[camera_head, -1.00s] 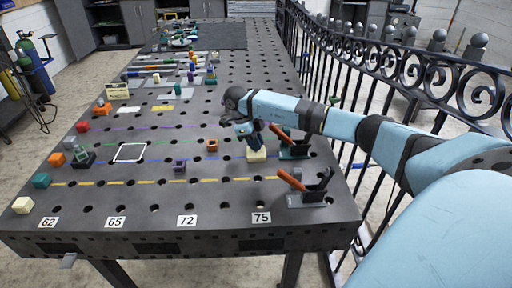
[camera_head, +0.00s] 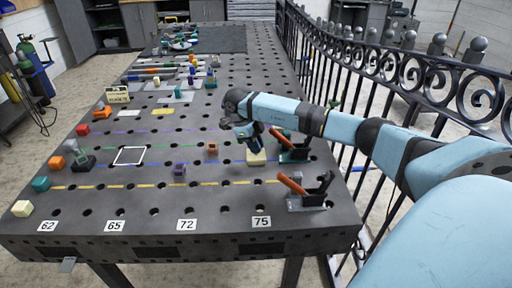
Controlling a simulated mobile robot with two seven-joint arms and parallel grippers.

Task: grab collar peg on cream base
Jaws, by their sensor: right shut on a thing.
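The cream base (camera_head: 256,158) sits on the dark perforated table, left of the rear red-handled clamp. My right gripper (camera_head: 252,143) reaches down from the right directly over the cream base. It is shut on the collar peg that stands on this base. The peg itself is mostly hidden by the fingers and is too small to make out clearly. The base appears to rest on the table. My left gripper is not in view.
Two red-handled clamps (camera_head: 301,190) stand close to the right of the base. A black iron fence (camera_head: 400,75) runs along the table's right side. The front table strip is mostly clear.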

